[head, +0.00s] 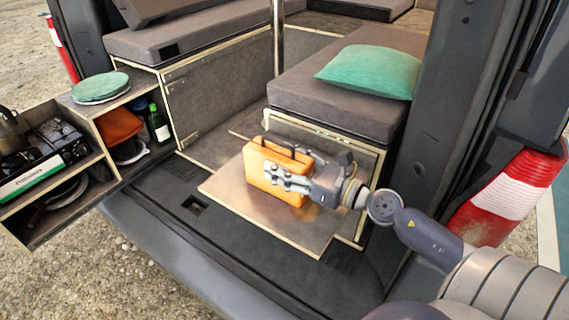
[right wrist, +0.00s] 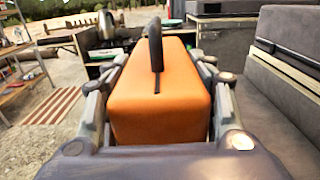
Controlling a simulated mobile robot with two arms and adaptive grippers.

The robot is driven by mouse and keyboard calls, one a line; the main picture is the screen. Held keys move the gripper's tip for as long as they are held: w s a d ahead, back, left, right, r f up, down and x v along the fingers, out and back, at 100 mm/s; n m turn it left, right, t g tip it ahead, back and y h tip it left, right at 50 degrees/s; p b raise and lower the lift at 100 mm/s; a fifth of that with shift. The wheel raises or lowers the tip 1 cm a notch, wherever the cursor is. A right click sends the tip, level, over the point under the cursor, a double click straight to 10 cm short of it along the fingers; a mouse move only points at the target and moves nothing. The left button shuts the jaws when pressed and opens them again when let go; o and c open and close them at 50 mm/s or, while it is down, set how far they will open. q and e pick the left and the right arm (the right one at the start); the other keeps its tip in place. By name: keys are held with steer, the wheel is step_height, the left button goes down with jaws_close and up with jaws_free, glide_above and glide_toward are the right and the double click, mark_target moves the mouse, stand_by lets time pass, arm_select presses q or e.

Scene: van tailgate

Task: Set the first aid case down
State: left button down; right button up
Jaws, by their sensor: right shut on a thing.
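The first aid case (head: 262,170) is an orange box with a dark handle on top. It is upright, at or just above the wooden board (head: 240,212) on the van's tailgate floor; I cannot tell whether its underside touches. My right gripper (head: 292,180) is shut on the case from the right side. In the right wrist view the case (right wrist: 160,95) sits between the two fingers, its handle (right wrist: 155,45) pointing up. My left gripper is not in view.
A grey bench with a green cushion (head: 371,71) stands behind the board. At left a pull-out unit holds a camp stove (head: 45,142), a green bottle (head: 158,124) and an orange bag (head: 118,126). The board's front part is bare.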

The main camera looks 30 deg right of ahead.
mark_target(308, 175)
steer(key=o, duration=1.4)
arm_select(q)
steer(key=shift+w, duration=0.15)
arm_select(e)
steer(key=shift+r, duration=0.1)
steer(key=shift+s+d+f+b, duration=0.2)
steer(key=shift+s+f+b, duration=0.1)
steer(key=shift+s, duration=0.2)
steer(key=b+v, duration=0.4)
steer(key=v, duration=0.5)
steer(key=shift+s+d+r, duration=0.1)
steer(key=shift+s+r, duration=0.05)
steer(key=shift+s, duration=0.1)
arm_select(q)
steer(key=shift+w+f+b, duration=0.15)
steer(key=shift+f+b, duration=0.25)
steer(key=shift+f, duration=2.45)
arm_select(e)
steer(key=shift+s+d+r, duration=0.15)
steer(key=shift+s+d, duration=0.1)
steer(key=shift+s, duration=0.4)
